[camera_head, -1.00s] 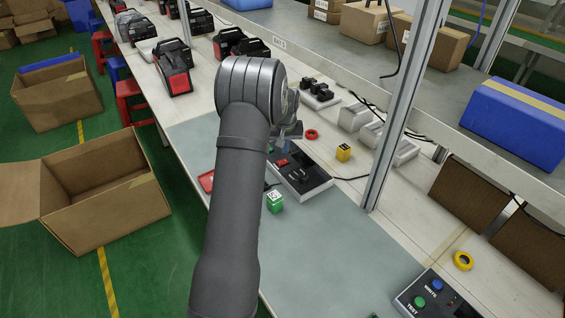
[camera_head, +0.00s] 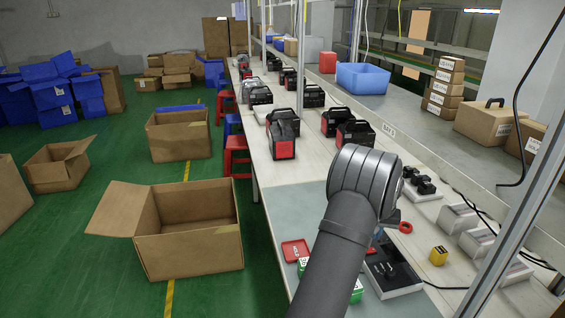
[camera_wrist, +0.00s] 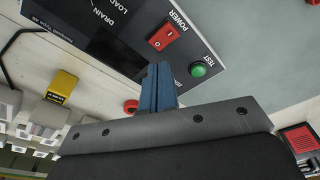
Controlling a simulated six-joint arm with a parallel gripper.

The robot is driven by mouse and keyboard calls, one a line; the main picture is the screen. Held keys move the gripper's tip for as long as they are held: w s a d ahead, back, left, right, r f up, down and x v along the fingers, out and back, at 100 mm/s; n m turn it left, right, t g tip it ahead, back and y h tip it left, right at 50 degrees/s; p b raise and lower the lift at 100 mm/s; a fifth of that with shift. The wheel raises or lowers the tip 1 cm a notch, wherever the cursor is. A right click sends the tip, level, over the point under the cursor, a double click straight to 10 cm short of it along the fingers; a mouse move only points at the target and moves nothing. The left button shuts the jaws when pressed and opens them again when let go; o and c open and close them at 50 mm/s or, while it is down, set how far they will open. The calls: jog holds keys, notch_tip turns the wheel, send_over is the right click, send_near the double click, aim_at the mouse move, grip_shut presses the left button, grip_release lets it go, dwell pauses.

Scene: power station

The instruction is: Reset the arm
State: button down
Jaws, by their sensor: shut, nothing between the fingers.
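My arm (camera_head: 345,235) reaches up from the bottom of the head view over the workbench, and its bent joint hides my gripper there. In the wrist view my gripper (camera_wrist: 158,88) shows its blue fingers together, with nothing between them. The fingers point toward a dark test device (camera_wrist: 105,40) with a red power switch (camera_wrist: 165,33) and a green test button (camera_wrist: 198,70). I cannot tell how far the fingertips are from its panel. The same device (camera_head: 396,282) shows in the head view, partly behind my arm.
A yellow block (camera_head: 438,256), a red ring (camera_head: 405,227) and a red tray (camera_head: 295,250) lie around the device. A green block (camera_head: 357,291) is partly hidden by my arm. Several black-and-red power stations (camera_head: 283,138) stand farther back. A metal post (camera_head: 510,225) rises at the right.

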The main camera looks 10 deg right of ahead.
notch_tip(320, 180, down, 5)
jog(key=shift+r, duration=0.1)
jog(key=shift+r, duration=0.1)
dwell(0.4)
jog(key=shift+r, duration=3.8)
jog(key=s+a+f+n+g+h, duration=0.1)
jog(key=a+n, duration=0.6)
jog(key=n, duration=0.7)
jog(key=shift+s+a+f+n+g+h, duration=0.15)
jog(key=shift+s+f+n+g+h, duration=0.15)
jog(key=shift+s+f+h, duration=0.4)
